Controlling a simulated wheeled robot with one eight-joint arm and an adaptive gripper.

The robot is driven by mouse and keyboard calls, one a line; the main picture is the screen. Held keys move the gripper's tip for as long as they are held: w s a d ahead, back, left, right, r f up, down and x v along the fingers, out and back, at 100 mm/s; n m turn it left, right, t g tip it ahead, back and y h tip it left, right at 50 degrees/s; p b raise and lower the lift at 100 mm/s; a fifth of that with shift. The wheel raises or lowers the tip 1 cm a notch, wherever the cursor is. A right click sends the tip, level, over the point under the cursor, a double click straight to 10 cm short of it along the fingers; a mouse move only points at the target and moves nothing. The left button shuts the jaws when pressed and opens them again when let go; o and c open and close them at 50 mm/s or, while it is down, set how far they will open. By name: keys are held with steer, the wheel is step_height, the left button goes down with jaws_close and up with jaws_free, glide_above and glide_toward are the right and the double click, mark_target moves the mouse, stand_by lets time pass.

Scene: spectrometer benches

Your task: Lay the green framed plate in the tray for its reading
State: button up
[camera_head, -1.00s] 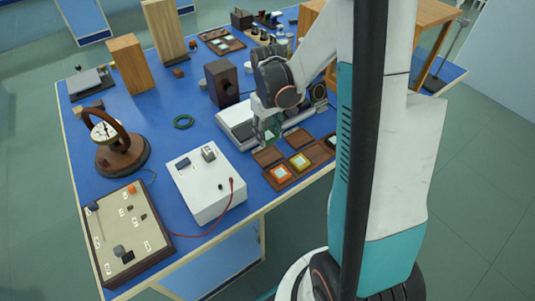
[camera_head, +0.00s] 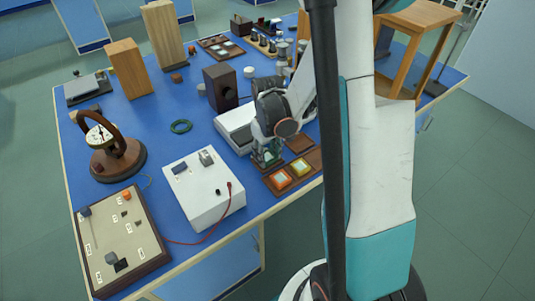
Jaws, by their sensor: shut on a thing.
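My gripper (camera_head: 267,156) points down over the far left part of a brown compartmented tray (camera_head: 268,184). It is shut on a small greenish thing at its fingertips, which looks like the green framed plate (camera_head: 266,159). The fingers cover most of the plate, and I cannot tell whether it touches the tray. A far compartment (camera_head: 301,144) looks empty.
A low white instrument (camera_head: 232,133) stands just behind my gripper. A white box (camera_head: 205,189) with a red cable is to the left, and a dark block (camera_head: 221,86) with a round opening is behind. The table's front edge runs close below the tray.

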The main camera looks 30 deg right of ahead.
mark_target(267, 156)
steer(key=o, duration=1)
steer(key=shift+f, duration=0.15)
step_height(267, 156, up, 12)
steer(key=p, duration=0.4)
steer(key=shift+r, duration=0.2)
